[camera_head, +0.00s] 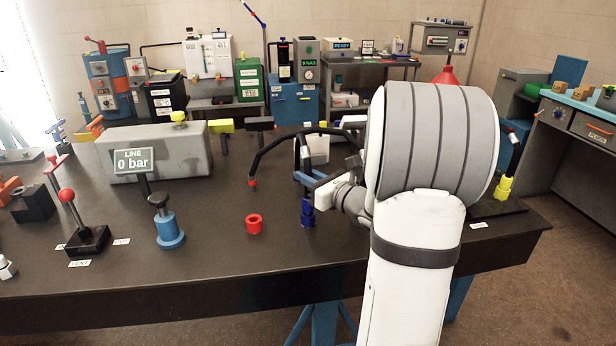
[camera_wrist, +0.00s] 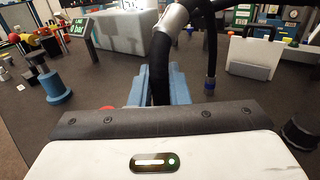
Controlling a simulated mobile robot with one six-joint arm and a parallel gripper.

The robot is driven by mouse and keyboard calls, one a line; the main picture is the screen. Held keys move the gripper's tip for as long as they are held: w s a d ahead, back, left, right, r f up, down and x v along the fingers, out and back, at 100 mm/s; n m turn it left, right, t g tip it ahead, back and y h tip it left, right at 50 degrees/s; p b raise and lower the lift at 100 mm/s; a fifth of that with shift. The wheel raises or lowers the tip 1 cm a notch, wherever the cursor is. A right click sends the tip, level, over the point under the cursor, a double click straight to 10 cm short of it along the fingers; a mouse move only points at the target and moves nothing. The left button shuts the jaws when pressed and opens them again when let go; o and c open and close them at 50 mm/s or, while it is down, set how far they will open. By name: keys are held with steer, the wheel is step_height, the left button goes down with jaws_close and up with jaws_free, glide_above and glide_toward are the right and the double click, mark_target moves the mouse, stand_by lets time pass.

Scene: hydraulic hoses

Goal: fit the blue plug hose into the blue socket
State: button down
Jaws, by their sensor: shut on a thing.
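My gripper (camera_head: 307,179), with light blue fingers, is shut on a black hose just above the tabletop. In the wrist view the fingers (camera_wrist: 152,88) close around the black hose (camera_wrist: 160,62), which has a silver sleeve higher up. In the head view the dark blue plug (camera_head: 307,203) is below the fingers, lined up over the blue socket (camera_head: 307,220). They look upright and very close or touching; I cannot tell whether the plug is seated. The fingers hide the held end in the wrist view. A blue-banded hose end (camera_wrist: 210,84) hangs to their right there.
A red-tipped hose end (camera_head: 252,183) hangs left of my gripper, above a red socket (camera_head: 254,224). A blue plunger post (camera_head: 168,232), red-knobbed lever (camera_head: 73,208) and grey block with a "0 bar" display (camera_head: 134,161) stand further left. A yellow fitting (camera_head: 503,188) is at right.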

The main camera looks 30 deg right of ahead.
steer(key=shift+f+b, duration=0.35)
steer(key=shift+f, duration=0.15)
steer(key=c, duration=1.3)
jaws_free()
steer(key=shift+s, duration=0.1)
steer(key=v, duration=0.7)
steer(key=shift+s, duration=0.3)
steer(key=shift+r, duration=0.1)
